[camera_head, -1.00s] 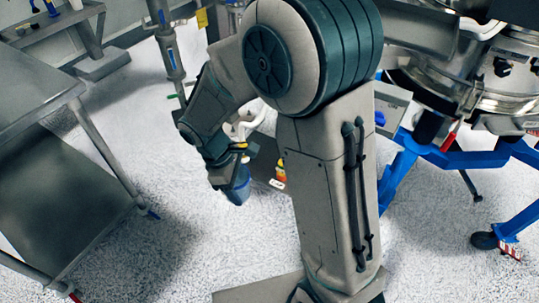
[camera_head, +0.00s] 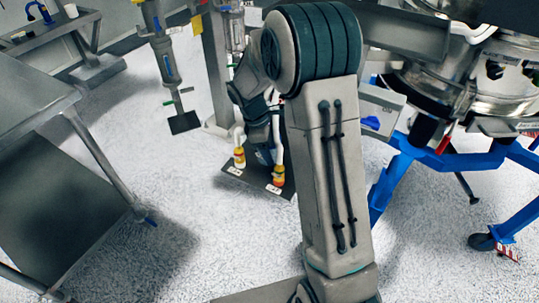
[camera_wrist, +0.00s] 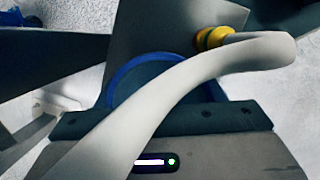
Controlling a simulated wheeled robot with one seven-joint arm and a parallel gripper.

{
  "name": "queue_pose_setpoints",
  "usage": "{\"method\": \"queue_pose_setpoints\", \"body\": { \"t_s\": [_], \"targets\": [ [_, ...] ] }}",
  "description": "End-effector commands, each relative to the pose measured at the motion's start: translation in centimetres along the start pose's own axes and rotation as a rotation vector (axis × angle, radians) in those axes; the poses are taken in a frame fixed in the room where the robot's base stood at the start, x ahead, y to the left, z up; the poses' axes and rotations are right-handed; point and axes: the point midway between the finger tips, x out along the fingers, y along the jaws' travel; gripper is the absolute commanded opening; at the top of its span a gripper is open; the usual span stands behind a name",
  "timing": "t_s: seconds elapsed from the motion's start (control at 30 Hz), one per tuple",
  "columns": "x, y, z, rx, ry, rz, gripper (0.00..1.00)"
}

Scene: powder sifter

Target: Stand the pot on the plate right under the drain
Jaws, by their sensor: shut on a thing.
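The blue pot (camera_head: 265,156) is held low by my gripper (camera_head: 262,146), partly hidden behind my arm in the head view. In the wrist view its blue rim (camera_wrist: 122,74) shows just past the gripper body. The dark plate (camera_head: 232,175) lies low beneath the pot; I cannot tell whether they touch. In the wrist view a white pipe (camera_wrist: 185,80) with a yellow fitting (camera_wrist: 210,38) crosses in front of the pot.
A grey metal table (camera_head: 35,95) stands at the left. A blue frame (camera_head: 400,165) carries the steel sifter at the right. A pipe column (camera_head: 165,60) stands behind, left of the plate. The speckled floor in front is clear.

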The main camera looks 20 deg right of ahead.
Motion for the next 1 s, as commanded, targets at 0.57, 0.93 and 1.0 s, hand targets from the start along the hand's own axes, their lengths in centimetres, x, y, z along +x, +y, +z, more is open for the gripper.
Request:
{"method": "queue_pose_setpoints", "body": {
  "t_s": [0.57,0.93,1.0],
  "targets": [
    [3.2,-0.3,-1.1,-0.004,-0.001,-0.003,0.64],
    [2.9,-0.3,-1.0,-0.003,0.0,-0.003,0.83],
    [2.4,-0.2,-1.0,-0.003,0.0,-0.002,0.83]
  ]
}}
